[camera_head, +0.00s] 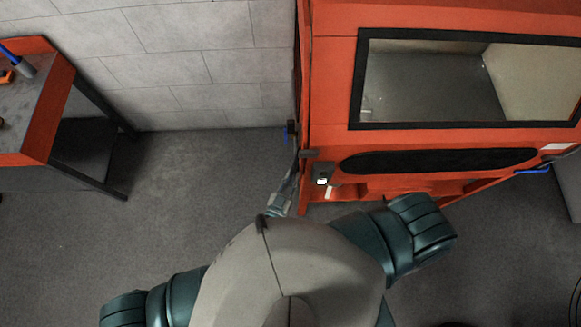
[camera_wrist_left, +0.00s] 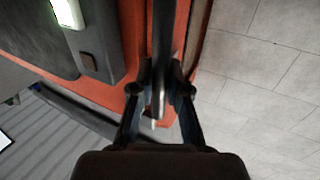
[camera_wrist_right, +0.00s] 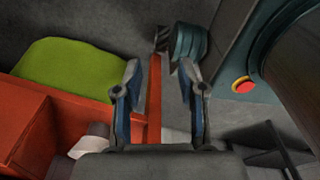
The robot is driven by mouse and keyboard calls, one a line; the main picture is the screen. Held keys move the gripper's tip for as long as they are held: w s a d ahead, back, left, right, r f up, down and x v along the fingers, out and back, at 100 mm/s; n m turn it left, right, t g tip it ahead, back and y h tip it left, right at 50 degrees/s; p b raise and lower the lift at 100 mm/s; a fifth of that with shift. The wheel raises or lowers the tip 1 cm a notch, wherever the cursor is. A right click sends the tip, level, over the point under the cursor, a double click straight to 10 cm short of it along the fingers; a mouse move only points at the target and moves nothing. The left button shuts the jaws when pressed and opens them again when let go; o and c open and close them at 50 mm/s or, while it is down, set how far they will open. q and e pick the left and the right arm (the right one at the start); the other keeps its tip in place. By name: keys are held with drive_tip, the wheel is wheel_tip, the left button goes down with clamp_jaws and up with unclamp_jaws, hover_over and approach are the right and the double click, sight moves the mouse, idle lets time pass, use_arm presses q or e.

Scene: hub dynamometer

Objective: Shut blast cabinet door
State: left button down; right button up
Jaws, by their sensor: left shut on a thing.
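The orange blast cabinet (camera_head: 335,100) stands at the right in the head view, with a framed window in its front. Its left side shows as a narrow, steep orange strip (camera_head: 304,60), which seems to be the door; I cannot tell how far it stands open. My left gripper (camera_head: 295,163) is at the cabinet's lower left corner, partly hidden by its own arm. In the left wrist view its fingers (camera_wrist_left: 160,92) are closed around a dark bar (camera_wrist_left: 163,40) in front of an orange panel (camera_wrist_left: 135,40). My right gripper (camera_wrist_right: 160,72) is open and empty in the right wrist view.
A small orange-edged bench (camera_head: 55,110) stands at the left near the pale block wall (camera_head: 190,60). Floor between bench and cabinet is clear. The right wrist view shows a green rounded thing (camera_wrist_right: 70,68) and a red button (camera_wrist_right: 243,86).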

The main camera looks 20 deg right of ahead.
use_arm(q)
drive_tip(key=c, duration=1.1)
unclamp_jaws()
drive_tip(key=shift+s+d+r, duration=0.1)
drive_tip(key=shift+d+r, duration=0.2)
drive_tip(key=shift+d, duration=0.2)
drive_tip(key=shift+c, duration=0.2)
drive_tip(key=shift+a+f, duration=0.1)
drive_tip(key=shift+f, duration=0.15)
drive_tip(key=shift+a, duration=0.15)
drive_tip(key=v, duration=1.2)
use_arm(e)
drive_tip(key=shift+s+d, duration=0.2)
drive_tip(key=shift+d, duration=0.35)
drive_tip(key=shift+d+f, duration=0.1)
drive_tip(key=shift+d, duration=0.05)
